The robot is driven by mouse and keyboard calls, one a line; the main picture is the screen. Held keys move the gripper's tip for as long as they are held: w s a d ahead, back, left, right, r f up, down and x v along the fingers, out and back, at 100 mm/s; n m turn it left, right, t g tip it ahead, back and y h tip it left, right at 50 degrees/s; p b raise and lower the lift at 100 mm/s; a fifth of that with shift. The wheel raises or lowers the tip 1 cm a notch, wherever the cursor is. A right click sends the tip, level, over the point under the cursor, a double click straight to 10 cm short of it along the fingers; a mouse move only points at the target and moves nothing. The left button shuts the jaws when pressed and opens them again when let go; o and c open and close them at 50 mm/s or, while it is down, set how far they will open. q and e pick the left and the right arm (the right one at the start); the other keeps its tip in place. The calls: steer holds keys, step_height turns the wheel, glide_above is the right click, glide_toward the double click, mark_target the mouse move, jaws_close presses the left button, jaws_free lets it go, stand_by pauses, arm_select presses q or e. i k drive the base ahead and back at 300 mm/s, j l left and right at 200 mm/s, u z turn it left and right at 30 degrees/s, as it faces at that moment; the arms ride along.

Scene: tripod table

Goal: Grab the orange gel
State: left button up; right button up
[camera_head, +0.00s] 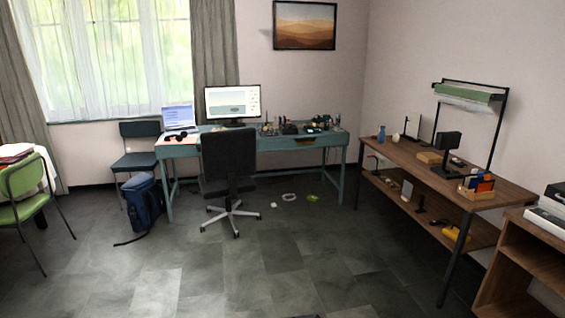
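On the wooden workbench (415,160) at the right, a small wooden holder (475,194) stands near the front end. Thin coloured sheets stand in it, among them an orange sheet (485,186) that looks like the orange gel, with a dark blue one (474,181) beside it. They are small at this distance, so their exact edges are hard to tell. Neither of my grippers shows in the head view.
A black lamp-like stand (447,150) and a wooden block (429,157) are on the workbench. A wooden shelf unit (530,255) stands close at its near end. An office chair (230,165) and blue backpack (143,200) stand left. The middle floor is mostly clear.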

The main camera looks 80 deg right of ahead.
mark_target(487, 185)
steer(key=z, duration=4.05)
